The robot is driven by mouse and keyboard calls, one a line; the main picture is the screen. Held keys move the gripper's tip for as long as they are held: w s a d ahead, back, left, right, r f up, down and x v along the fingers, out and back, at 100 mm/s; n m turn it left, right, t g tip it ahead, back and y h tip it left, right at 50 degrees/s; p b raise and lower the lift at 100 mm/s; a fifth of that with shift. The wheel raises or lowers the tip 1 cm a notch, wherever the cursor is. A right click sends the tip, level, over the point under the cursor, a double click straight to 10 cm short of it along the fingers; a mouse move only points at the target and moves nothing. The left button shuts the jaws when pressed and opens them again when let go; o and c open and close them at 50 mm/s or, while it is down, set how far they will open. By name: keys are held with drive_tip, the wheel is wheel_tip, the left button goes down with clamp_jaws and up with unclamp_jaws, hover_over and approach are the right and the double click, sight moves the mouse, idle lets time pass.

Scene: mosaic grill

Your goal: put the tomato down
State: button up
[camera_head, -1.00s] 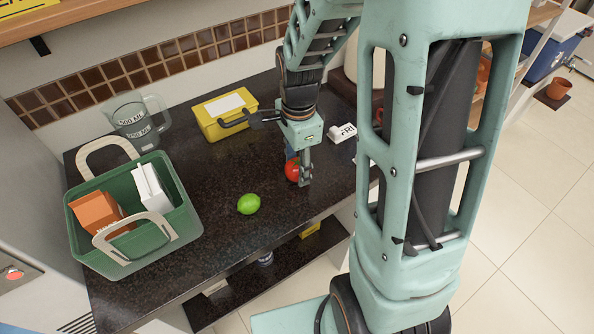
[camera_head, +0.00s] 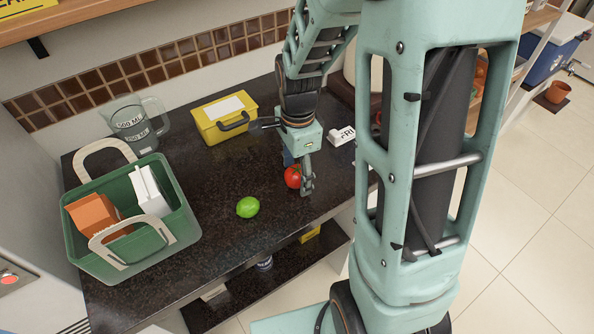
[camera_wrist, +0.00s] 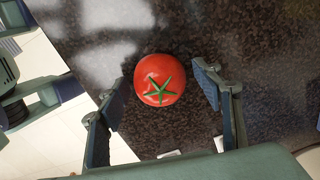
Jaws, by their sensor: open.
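The red tomato (camera_head: 292,177) rests on the dark speckled countertop (camera_head: 215,240), near its front right edge. In the wrist view the tomato (camera_wrist: 159,80) shows its green star-shaped stem upward. My gripper (camera_head: 299,180) points down at the tomato. In the wrist view the two fingers of my gripper (camera_wrist: 164,88) stand apart on either side of it, with a gap showing at each side. The near finger hides part of the tomato in the head view.
A green lime (camera_head: 248,207) lies to the left of the tomato. A green basket (camera_head: 181,232) with cartons stands at the left. A yellow box (camera_head: 222,128), a measuring jug (camera_head: 133,124) and a white labelled item (camera_head: 341,135) stand farther back. The counter between lime and yellow box is clear.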

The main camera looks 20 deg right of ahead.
sight(297, 171)
wheel_tip(297, 171, up, 12)
drive_tip(key=shift+s+r, duration=0.15)
idle(0.5)
